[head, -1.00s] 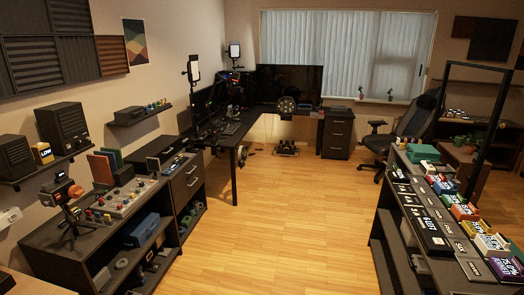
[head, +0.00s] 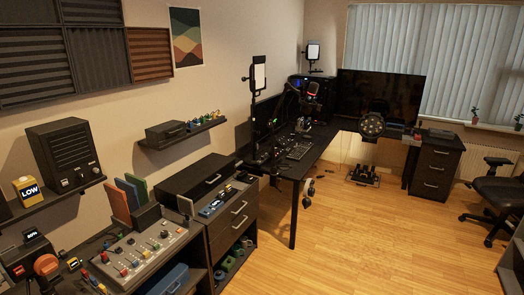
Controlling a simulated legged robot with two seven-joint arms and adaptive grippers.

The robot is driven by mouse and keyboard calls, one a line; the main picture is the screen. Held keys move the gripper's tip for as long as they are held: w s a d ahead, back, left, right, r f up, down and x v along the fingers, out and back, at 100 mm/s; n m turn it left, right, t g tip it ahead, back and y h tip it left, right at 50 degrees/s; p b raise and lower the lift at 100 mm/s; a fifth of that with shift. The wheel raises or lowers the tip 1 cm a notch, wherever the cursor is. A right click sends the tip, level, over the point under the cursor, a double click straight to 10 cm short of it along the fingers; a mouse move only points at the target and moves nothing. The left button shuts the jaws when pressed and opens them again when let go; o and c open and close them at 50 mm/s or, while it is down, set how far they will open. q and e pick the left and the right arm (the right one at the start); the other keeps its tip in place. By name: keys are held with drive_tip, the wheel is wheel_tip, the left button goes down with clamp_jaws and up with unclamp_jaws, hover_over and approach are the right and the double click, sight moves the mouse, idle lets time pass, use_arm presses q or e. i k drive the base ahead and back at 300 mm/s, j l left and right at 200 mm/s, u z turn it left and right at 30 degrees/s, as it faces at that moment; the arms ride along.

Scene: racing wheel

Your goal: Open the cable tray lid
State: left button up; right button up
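No part is clearly recognisable as the cable tray. A long dark box (head: 191,175) with a small handle on its face lies on the low cabinet by the left wall. Its top looks shut, and I cannot tell if it is the cable tray. A black desk (head: 307,166) stands in the far corner. The space under it is partly in shadow, and no tray shows clearly there. Neither of my grippers is in view.
A control panel (head: 142,250) with knobs stands on the near left cabinet. A drawer cabinet (head: 231,218) stands beyond it. A pedal set (head: 363,175) is on the floor by the desk. An office chair (head: 498,192) is at right. The wooden floor (head: 370,245) between is clear.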

sight(195, 178)
drive_tip(key=i+z, duration=0.1)
drive_tip(key=i, duration=0.65)
drive_tip(key=i+z, duration=0.15)
drive_tip(key=i, duration=0.6)
drive_tip(key=i+j+z, duration=0.1)
drive_tip(key=i, duration=0.65)
drive_tip(key=i+u, duration=0.25)
drive_tip(key=i, duration=0.2)
drive_tip(key=i+l+u, duration=0.1)
drive_tip(key=i+u, duration=0.15)
drive_tip(key=i, duration=0.25)
